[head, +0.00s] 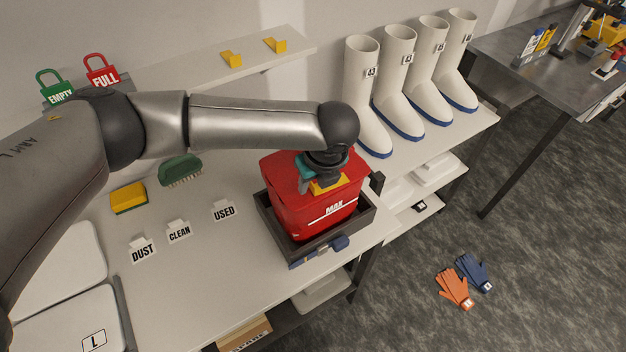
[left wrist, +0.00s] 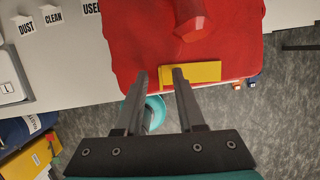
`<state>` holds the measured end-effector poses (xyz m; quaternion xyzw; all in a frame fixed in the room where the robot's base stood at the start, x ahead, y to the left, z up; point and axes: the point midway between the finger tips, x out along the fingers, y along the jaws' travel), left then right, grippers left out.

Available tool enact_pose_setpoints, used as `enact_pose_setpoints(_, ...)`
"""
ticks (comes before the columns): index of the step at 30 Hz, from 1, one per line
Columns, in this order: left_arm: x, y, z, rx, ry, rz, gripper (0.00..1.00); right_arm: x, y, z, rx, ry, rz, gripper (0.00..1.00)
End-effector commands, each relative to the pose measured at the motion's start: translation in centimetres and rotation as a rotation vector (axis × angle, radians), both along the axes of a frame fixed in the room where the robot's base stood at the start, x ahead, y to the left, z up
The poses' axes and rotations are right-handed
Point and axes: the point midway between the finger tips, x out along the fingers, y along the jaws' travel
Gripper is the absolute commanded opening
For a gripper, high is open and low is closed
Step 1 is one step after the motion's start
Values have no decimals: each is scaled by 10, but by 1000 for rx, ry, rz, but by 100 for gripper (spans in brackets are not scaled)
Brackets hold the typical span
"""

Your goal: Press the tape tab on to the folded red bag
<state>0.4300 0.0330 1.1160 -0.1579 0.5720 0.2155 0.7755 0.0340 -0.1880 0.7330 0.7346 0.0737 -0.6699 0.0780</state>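The red bag (head: 312,212), marked MAX, sits in a dark tray (head: 275,240) on the bench. A yellow tape tab (head: 328,186) lies at the bag's top front; in the left wrist view it is a yellow strip (left wrist: 203,73) at the edge of the red bag (left wrist: 130,40). My left gripper (head: 322,178) is over the top of the bag, close to the tab. In the left wrist view my left gripper (left wrist: 160,72) shows two fingers apart, with one tip overlapping the tab's left part. I cannot tell whether it touches. My right gripper is not in view.
White boots (head: 368,100) stand behind the bag. A green brush (head: 180,170), a yellow sponge (head: 128,197) and label signs (head: 179,232) are left of it. A blue latch-like part (head: 335,244) is on the tray's front. Gloves (head: 455,288) lie on the floor.

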Motion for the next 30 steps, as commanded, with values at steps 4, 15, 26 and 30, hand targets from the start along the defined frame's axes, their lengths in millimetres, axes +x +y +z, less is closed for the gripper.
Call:
enact_pose_setpoints(4, 1, 0, 1, 0, -1, 0, 38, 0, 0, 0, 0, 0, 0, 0)
enact_pose_setpoints(15, -8, -7, 38, -4, -6, -2, 38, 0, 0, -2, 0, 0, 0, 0)
enact_pose_setpoints(26, -30, -20, 117, -3, -4, -2, 38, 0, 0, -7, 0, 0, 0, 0)
enact_pose_setpoints(30, -35, -22, 136, -1, -3, -1, 38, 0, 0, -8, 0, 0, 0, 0)
